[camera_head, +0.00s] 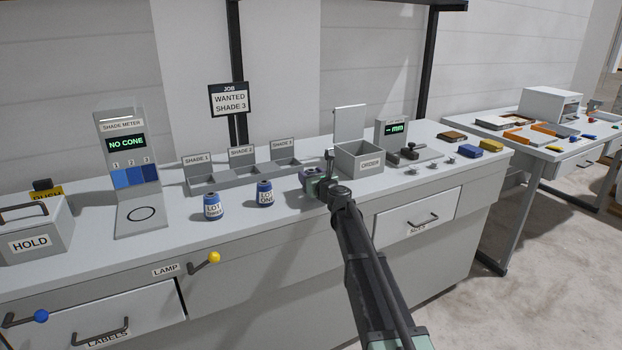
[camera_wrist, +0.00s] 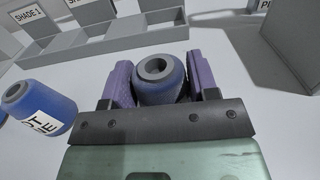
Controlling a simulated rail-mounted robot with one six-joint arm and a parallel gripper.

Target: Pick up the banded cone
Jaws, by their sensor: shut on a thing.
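My gripper (camera_head: 312,178) is at the worktop, left of the order box. In the wrist view its two purple fingers (camera_wrist: 160,85) are shut on a blue cone with a grey, hollow top (camera_wrist: 160,68). Its lower part is hidden by the gripper, and I cannot see a band or a label on it. In the head view my gripper mostly hides this cone. Two other blue cones with white labels stand upright to the left: one reads LOT ONE (camera_head: 265,194), the other (camera_head: 213,206) has a LOT label too small to read fully. The LOT ONE cone also shows in the wrist view (camera_wrist: 40,108).
Shade bins (camera_head: 243,177) stand behind the cones. The order box (camera_head: 361,158) is right of my gripper. The shade meter (camera_head: 128,148) reads NO CONE; its ringed plate is empty. A sign says WANTED SHADE 3 (camera_head: 230,100). The hold box (camera_head: 35,235) is far left.

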